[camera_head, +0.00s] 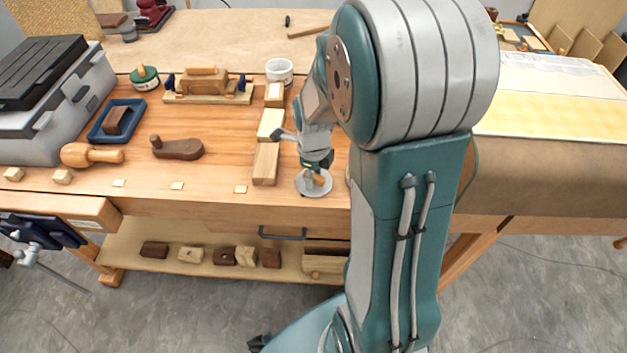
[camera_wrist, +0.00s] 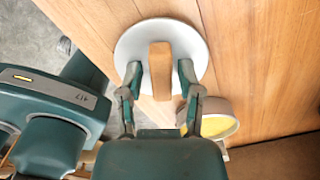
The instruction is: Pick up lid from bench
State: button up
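The lid (camera_head: 307,187) is a pale grey disc with an upright wooden handle, near the front edge of the bench (camera_head: 215,205). In the wrist view the lid (camera_wrist: 134,45) shows from above with its handle (camera_wrist: 160,70) in the middle. My gripper (camera_wrist: 160,72) is open, with one finger on each side of the handle and a visible gap on both sides. In the head view my gripper (camera_head: 316,166) is right above the lid. Whether the lid rests flat on the bench is hard to tell.
A round pot with yellow contents (camera_wrist: 215,122) stands close beside the lid, mostly hidden by my arm in the head view. Wooden blocks (camera_head: 266,163) lie left of the lid. A plane (camera_head: 178,148), mallet (camera_head: 91,155) and white cup (camera_head: 280,72) stand further away.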

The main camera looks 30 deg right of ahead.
grip_shut()
jog(key=shift+s+f, duration=0.1)
